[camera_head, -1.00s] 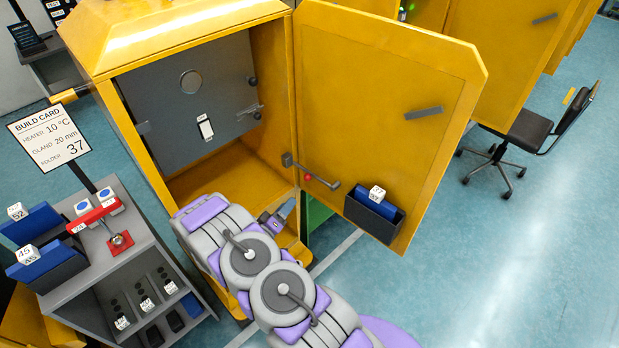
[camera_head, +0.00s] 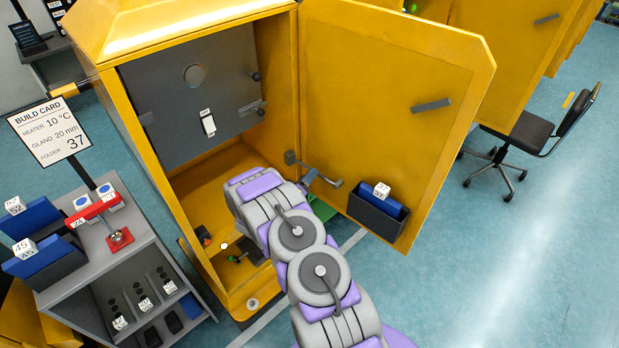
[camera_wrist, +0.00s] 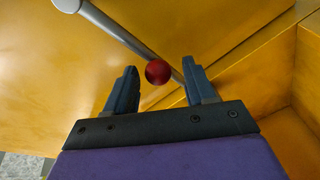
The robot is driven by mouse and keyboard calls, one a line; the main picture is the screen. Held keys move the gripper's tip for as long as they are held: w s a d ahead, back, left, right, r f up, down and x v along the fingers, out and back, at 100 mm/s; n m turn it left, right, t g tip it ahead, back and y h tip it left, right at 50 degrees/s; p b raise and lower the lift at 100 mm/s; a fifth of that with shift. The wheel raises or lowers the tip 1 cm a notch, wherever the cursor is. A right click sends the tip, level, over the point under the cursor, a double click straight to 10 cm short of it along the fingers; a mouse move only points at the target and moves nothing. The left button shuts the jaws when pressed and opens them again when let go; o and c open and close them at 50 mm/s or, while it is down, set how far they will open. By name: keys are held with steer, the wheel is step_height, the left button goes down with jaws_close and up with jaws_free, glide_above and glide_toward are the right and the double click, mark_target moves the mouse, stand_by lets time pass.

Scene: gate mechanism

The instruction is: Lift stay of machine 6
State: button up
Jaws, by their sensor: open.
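The stay is a grey rod on the inner face of the open yellow door (camera_head: 390,75), near its hinge side. Its bracket end (camera_head: 290,158) and bent free end (camera_head: 336,184) show in the head view. In the wrist view the grey rod (camera_wrist: 120,35) runs diagonally beyond my fingers, with a red ball (camera_wrist: 158,72) on it. My gripper (camera_wrist: 158,75) is open, with the ball between its two blue fingertips; contact cannot be told. In the head view my gripper (camera_head: 309,178) is at the rod and hides the ball.
The yellow cabinet (camera_head: 130,150) stands open, with a grey panel (camera_head: 190,90) inside. A dark holder (camera_head: 375,215) with a blue folder (camera_head: 378,192) is on the door's lower part. A grey shelf unit (camera_head: 140,235) stands at left.

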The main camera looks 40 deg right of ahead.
steer(key=shift+x, duration=1.1)
steer(key=shift+s+a, duration=0.2)
steer(key=c, duration=0.5)
jaws_close()
